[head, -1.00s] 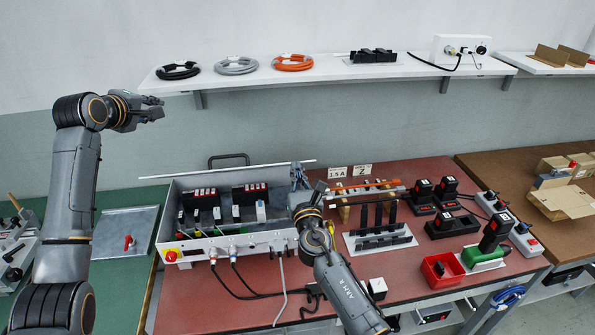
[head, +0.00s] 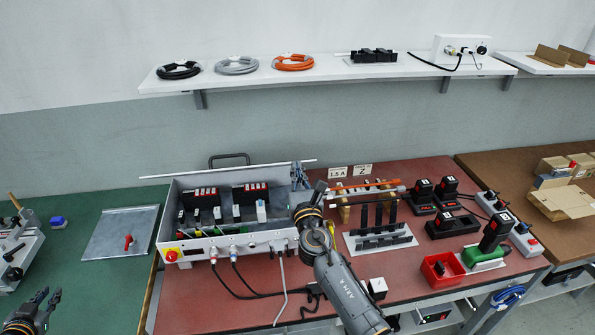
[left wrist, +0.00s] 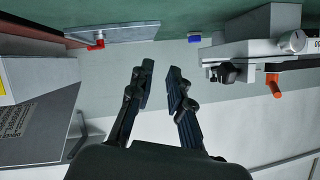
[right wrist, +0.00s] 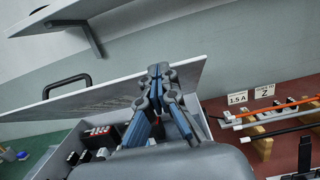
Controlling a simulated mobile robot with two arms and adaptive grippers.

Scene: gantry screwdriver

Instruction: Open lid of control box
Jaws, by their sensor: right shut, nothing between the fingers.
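The control box (head: 278,239) is a grey case on the red bench, with switches, terminals and cables inside showing. Its lid (head: 235,170) stands raised along the back edge, seen nearly edge-on. In the right wrist view the lid (right wrist: 110,98) is a tilted grey panel with a dark handle (right wrist: 66,84) beyond it. My right gripper (head: 297,166) is shut and empty at the box's right end, close to the lid; its fingertips (right wrist: 160,70) overlap the lid there, and I cannot tell whether they touch. My left gripper (head: 47,297) is open and empty at the lower left, away from the box.
A grey plate (head: 128,225) with a red knob lies on the green bench left of the box. A vise-like device (head: 15,250) and a blue block (head: 58,222) are there too. Right of the box stand a rack (head: 380,238), a red bin (head: 440,270) and battery tools. A wall shelf (head: 330,68) hangs above.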

